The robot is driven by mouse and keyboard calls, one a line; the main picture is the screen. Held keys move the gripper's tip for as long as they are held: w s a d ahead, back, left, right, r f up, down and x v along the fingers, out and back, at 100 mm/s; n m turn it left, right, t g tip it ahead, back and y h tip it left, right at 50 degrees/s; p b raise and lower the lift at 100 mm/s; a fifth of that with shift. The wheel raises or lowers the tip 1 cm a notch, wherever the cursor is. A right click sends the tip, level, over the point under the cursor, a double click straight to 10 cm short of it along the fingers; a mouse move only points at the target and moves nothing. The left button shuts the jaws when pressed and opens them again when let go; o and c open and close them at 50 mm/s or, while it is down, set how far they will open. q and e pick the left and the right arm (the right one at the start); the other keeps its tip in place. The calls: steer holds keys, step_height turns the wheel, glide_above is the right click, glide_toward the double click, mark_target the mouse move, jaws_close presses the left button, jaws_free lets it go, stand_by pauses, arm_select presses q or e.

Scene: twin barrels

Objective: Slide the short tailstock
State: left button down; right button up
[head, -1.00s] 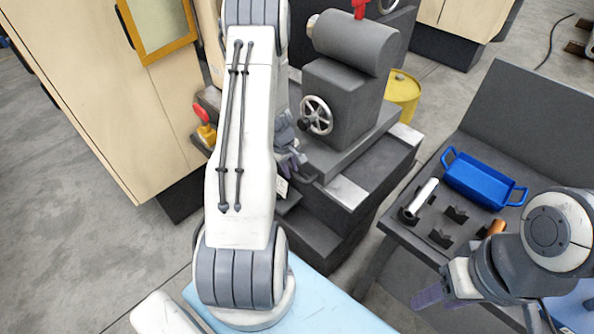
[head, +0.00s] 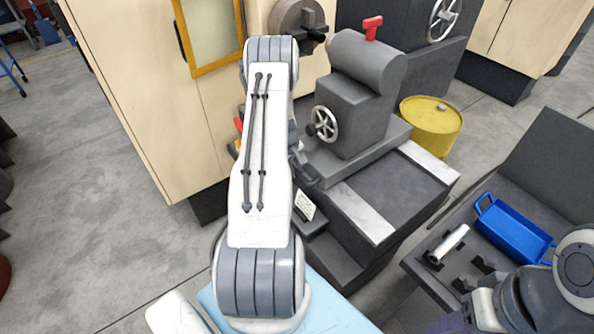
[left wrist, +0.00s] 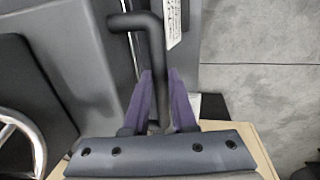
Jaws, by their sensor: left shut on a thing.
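The short tailstock (head: 345,115) is a dark grey block under a thick cylinder, with a red lever on top and a spoked handwheel (head: 322,123) on its side. It stands on the lathe bed, with bare rails (head: 360,212) on its near right side. My left gripper (left wrist: 159,82) is shut on a dark bent bar handle (left wrist: 150,28), beside the grey tailstock body in the left wrist view. In the head view the left arm hides most of that gripper and the handle. My right gripper (head: 455,322) is at the bottom edge, partly cut off.
A chuck (head: 300,22) is beyond the tailstock, near the beige cabinet (head: 215,110). A yellow drum (head: 432,125) stands behind the bed. A blue tray (head: 512,232) and a white-handled tool (head: 450,240) are on the dark bench at right.

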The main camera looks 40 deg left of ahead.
arm_select(q)
steer(key=c, duration=0.7)
jaws_free()
steer(key=shift+a, duration=0.4)
steer(key=shift+c, duration=0.2)
steer(key=shift+d, duration=0.2)
steer(key=shift+r, duration=0.15)
step_height(320, 180, up, 10)
steer(key=s+b, duration=0.2)
